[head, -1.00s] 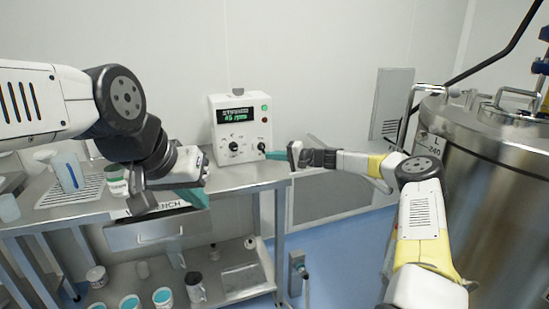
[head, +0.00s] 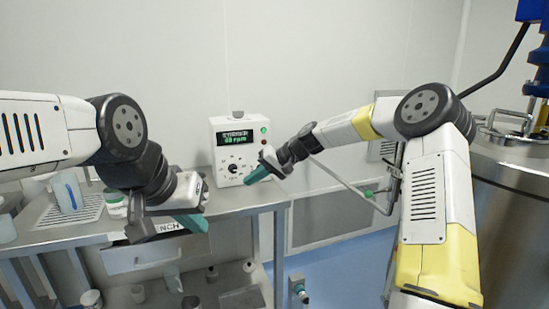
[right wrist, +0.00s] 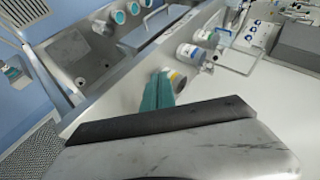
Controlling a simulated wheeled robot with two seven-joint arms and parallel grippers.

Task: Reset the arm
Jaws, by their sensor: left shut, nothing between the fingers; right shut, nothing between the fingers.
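My left gripper (head: 190,224) is shut and empty, with teal fingertips, held over the front of the steel bench (head: 240,196) on the left. My right gripper (head: 255,176) is shut and empty. Its teal fingertips point down and left, in front of the white control box (head: 239,134) as seen in the head view, apart from the bench. The box has a green lit display, knobs and a green and a red button. In the right wrist view the right gripper's teal fingers (right wrist: 158,92) lie together. My left arm covers part of the bench top.
A blue and white bottle (head: 68,192) stands on a ribbed tray (head: 88,211) at the bench's left. A drawer (head: 150,256) is below, with several containers on the lower shelf. A large steel tank (head: 512,190) stands at the right. Blue floor shows between.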

